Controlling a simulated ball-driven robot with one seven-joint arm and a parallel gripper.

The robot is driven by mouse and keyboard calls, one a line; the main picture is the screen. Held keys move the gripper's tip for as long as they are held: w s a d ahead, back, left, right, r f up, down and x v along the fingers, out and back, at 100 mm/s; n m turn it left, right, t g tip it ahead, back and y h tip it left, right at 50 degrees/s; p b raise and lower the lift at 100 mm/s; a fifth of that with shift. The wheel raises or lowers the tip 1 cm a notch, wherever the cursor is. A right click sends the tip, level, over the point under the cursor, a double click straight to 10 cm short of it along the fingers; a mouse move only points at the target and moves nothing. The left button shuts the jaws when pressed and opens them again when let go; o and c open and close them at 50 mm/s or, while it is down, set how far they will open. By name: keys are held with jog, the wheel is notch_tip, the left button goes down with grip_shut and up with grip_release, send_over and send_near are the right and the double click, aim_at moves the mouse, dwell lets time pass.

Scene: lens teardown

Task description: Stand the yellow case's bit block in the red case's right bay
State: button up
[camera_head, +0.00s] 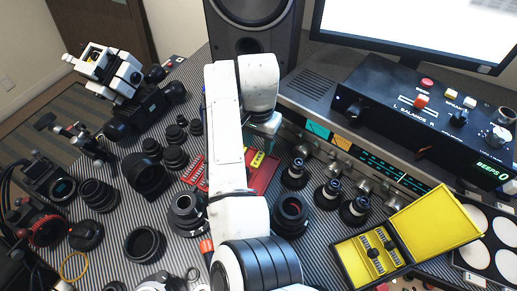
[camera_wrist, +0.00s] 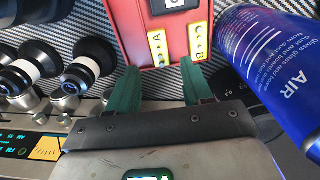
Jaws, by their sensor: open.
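The open yellow case (camera_head: 432,226) lies at the right in the head view, with its lid folded back to the right. Dark bits (camera_head: 372,252) sit in its base; I cannot make out a separate block there. The red case (camera_head: 269,174) lies in the middle, partly hidden by my arm. In the wrist view the red case (camera_wrist: 175,50) shows two yellow strips marked A (camera_wrist: 157,48) and B (camera_wrist: 198,42), with dark dots. My gripper (camera_wrist: 159,70) is open, its green fingers apart at the red case's near edge, with nothing held between them.
A blue air can (camera_wrist: 268,65) stands close at the right of my gripper in the wrist view. Lens parts (camera_head: 333,190) stand between the red and yellow cases. A black control box (camera_head: 430,120) sits on the grey equipment behind. Several lenses crowd the left.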

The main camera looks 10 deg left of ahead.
aim_at(258, 156)
notch_tip(258, 156, up, 8)
jog(key=shift+r, duration=0.25)
dwell(1.5)
